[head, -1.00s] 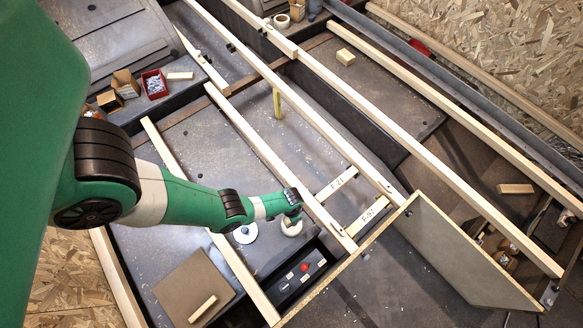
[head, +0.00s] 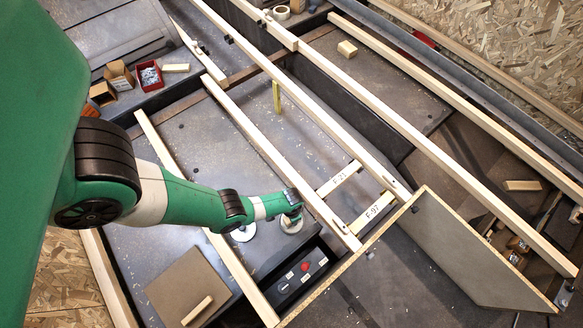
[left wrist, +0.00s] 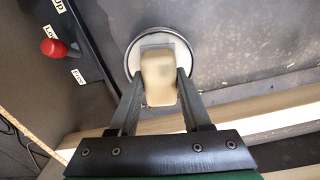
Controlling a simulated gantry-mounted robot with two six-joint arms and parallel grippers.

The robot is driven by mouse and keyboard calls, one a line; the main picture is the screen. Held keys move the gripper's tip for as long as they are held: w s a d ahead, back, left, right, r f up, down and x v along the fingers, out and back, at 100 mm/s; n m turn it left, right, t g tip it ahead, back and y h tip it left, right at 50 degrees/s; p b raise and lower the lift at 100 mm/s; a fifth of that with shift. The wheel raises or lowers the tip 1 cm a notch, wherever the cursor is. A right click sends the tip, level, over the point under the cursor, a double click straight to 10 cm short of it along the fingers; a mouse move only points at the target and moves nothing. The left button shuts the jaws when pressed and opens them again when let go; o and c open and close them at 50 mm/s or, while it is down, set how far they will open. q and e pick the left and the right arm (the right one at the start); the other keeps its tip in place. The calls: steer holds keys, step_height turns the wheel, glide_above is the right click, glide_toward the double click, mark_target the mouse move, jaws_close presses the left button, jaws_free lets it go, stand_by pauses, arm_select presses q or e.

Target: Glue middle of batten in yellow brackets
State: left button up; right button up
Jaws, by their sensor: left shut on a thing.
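My left gripper (head: 293,212) is low over the grey bench beside the control panel. In the left wrist view its two fingers (left wrist: 160,78) are shut on a cream block-shaped thing (left wrist: 159,82), which may be a glue applicator. A round rimmed dish (left wrist: 134,62) is behind and below it; I cannot tell whether they touch. A thin yellow upright piece (head: 276,97) stands between two long wooden battens, one of them the batten (head: 262,153). I cannot tell whether it is a bracket. Short crosspieces marked F-21 (head: 339,179) and F-97 (head: 371,212) join the battens. My right gripper is not in view.
A second pale round dish (head: 243,233) lies just left of my gripper. A board (head: 188,286) lies at lower left. A red box (head: 149,76) stands at upper left. Long battens cross the workspace.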

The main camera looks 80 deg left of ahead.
arm_select(q)
steer(key=shift+f+b, duration=0.6)
stand_by(1.7)
step_height(320, 180, up, 7)
steer(key=p, duration=0.7)
steer(key=shift+r, duration=0.15)
